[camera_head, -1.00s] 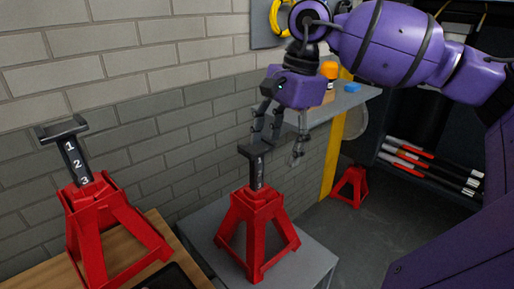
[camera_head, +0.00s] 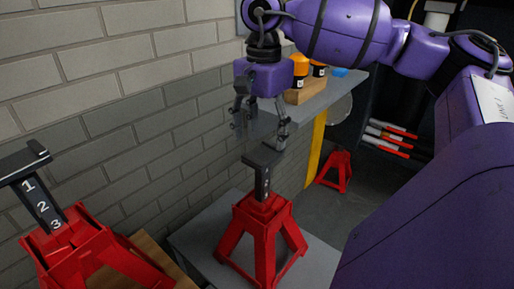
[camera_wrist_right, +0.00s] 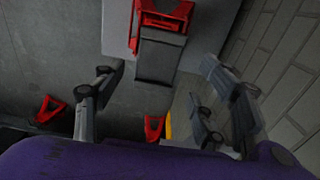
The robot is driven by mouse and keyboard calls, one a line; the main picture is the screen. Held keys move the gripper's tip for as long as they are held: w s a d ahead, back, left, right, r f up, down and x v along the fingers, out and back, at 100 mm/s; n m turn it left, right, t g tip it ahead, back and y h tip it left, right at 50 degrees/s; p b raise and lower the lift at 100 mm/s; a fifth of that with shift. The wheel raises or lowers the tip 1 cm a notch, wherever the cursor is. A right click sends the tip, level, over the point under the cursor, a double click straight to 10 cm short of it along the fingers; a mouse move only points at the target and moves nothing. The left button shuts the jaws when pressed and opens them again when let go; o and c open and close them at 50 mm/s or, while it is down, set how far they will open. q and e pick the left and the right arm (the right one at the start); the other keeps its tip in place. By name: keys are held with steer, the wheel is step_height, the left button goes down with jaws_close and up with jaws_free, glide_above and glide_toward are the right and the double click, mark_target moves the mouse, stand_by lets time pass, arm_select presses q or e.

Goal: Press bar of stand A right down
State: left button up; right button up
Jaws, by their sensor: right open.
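A red jack stand (camera_head: 262,235) with a dark upright bar (camera_head: 262,182) stands on a grey table in the middle of the head view. The bar is raised above the red base and has a flat T-shaped top. My right gripper (camera_head: 259,132) is open and empty just above the bar's top, fingers pointing down. In the right wrist view the bar's dark top (camera_wrist_right: 158,57) shows between and beyond the open fingers (camera_wrist_right: 162,75); contact cannot be told. A second red stand (camera_head: 85,255), its bar (camera_head: 42,200) raised and marked 1, 2, 3, is at the left. No label A is readable.
The grey table (camera_head: 205,235) carries the middle stand. A brick wall (camera_head: 120,120) runs behind. A grey shelf (camera_head: 325,95) with orange-topped containers (camera_head: 299,68) lies behind my right gripper. Another red stand (camera_head: 336,170) stands on the floor further back.

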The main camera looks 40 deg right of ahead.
mark_target(263, 154)
step_height(263, 154, down, 6)
steer(key=shift+s+r+p, duration=0.1)
steer(key=shift+p, duration=0.25)
steer(key=shift+s, duration=0.1)
arm_select(q)
steer(key=shift+r, duration=0.4)
arm_select(e)
steer(key=shift+c, duration=0.2)
jaws_close()
step_height(263, 154, down, 9)
steer(key=b, duration=0.3)
steer(key=shift+f+b, duration=0.3)
steer(key=shift+f, duration=0.1)
arm_select(q)
step_height(263, 154, down, 3)
steer(key=shift+s+d+f, duration=0.1)
steer(key=shift+s, duration=0.05)
arm_select(e)
steer(key=shift+s, duration=0.1)
